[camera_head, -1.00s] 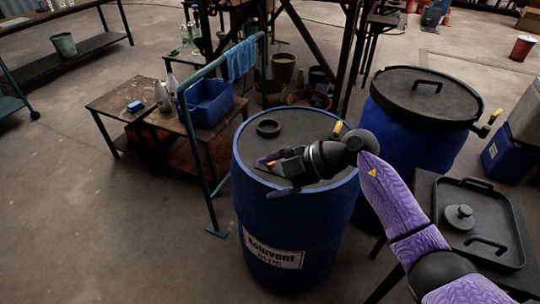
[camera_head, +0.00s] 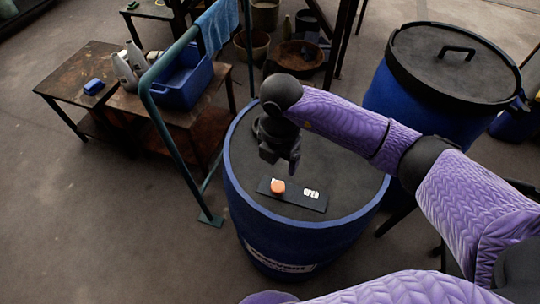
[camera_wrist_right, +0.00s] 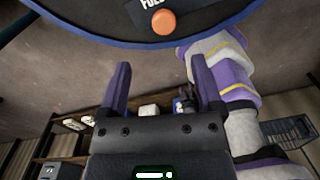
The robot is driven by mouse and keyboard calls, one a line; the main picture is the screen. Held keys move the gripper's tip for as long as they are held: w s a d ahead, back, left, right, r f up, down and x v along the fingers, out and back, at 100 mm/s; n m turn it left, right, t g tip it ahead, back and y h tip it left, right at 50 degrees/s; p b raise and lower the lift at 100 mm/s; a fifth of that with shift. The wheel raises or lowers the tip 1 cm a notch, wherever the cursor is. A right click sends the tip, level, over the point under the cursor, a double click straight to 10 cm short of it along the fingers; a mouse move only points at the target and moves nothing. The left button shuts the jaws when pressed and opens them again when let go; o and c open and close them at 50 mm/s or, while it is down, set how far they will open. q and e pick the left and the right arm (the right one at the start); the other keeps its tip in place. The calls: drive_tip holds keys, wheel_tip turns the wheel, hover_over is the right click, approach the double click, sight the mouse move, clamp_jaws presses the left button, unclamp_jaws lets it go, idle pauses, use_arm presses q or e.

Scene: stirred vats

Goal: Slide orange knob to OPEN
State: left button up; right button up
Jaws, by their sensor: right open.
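The orange knob (camera_head: 278,187) sits near the left end of a dark plate (camera_head: 295,202) on the blue drum's black lid. White OPEN lettering (camera_head: 311,194) is on the plate to the right of the knob. In the right wrist view the knob (camera_wrist_right: 164,22) shows at the top, beyond the fingers, beside partly cut-off white lettering. My right gripper (camera_head: 281,163) is above the lid, just behind the knob in the picture, and apart from it. Its two fingers (camera_wrist_right: 161,80) stand apart with nothing between them. My left gripper is not in view.
The blue drum (camera_head: 240,205) carries the lid and plate. A second lidded drum (camera_head: 405,100) stands behind right. A green rail (camera_head: 180,140) with a blue towel (camera_head: 217,25) runs left of the drum. A low table with a blue bin (camera_head: 182,85) is beyond it.

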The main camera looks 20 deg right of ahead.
sight(278, 186)
drive_tip(key=f+b, duration=0.1)
drive_tip(key=f, duration=0.2)
drive_tip(key=f+b, duration=0.1)
drive_tip(key=f, duration=0.2)
drive_tip(key=f+b, duration=0.1)
drive_tip(key=f, duration=0.2)
drive_tip(key=shift+s, duration=0.35)
drive_tip(key=shift+f, duration=0.3)
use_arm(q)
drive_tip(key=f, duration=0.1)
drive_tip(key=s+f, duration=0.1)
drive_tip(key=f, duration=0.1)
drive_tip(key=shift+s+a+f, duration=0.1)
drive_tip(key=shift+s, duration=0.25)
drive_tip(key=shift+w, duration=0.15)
use_arm(e)
clamp_jaws()
drive_tip(key=shift+r, duration=0.1)
